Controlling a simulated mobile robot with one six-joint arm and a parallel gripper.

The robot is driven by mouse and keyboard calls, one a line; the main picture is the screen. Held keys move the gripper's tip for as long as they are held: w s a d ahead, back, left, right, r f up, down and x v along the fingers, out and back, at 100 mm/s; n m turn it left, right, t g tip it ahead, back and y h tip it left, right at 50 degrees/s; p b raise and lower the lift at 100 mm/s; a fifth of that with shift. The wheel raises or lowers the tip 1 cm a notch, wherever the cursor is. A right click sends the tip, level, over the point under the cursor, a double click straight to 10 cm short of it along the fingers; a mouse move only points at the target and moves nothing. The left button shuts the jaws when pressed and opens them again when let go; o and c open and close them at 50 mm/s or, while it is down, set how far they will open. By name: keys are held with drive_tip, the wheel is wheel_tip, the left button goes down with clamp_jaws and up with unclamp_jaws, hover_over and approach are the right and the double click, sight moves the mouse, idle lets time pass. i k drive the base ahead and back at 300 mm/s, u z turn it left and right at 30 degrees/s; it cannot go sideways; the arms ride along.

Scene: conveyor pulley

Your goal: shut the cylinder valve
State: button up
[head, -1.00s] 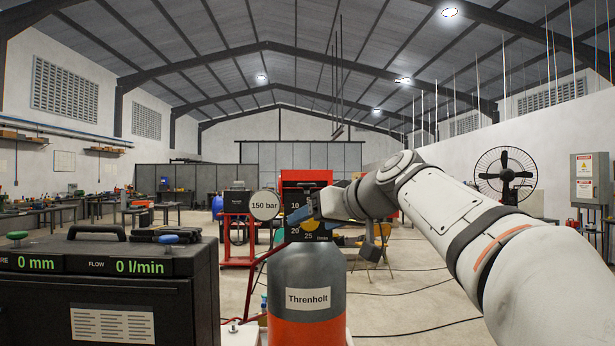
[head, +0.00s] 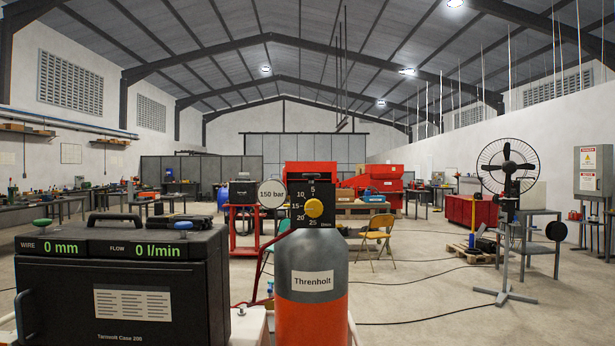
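The gas cylinder (head: 312,262) stands upright in the centre foreground, grey above and orange below, with a "Threnholt" label. On its top is a black dial plate (head: 299,207) marked 5 to 25, with a yellow knob (head: 314,208) in its middle. A round gauge (head: 272,193) reading "150 bar" sits at its left. A separate valve handwheel cannot be made out; the dial plate covers the cylinder's neck. My gripper and arm are not in view.
A black welding case (head: 122,285) stands left of the cylinder, its displays reading 0 mm and 0 l/min. Behind are a yellow chair (head: 376,237) and a fan (head: 508,168). The floor right of the cylinder is mostly clear, with cables.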

sight(310, 177)
drive_tip(key=k, duration=1.1)
drive_tip(key=z, duration=0.65)
drive_tip(key=i, duration=1.05)
drive_tip(key=z, duration=0.55)
drive_tip(key=i, duration=1.6)
drive_tip(key=u, duration=1.15)
drive_tip(key=i, duration=0.85)
drive_tip(key=u, duration=0.55)
drive_tip(key=k, duration=0.9)
drive_tip(key=u, duration=0.15)
drive_tip(key=i, duration=0.9)
drive_tip(key=z, duration=0.05)
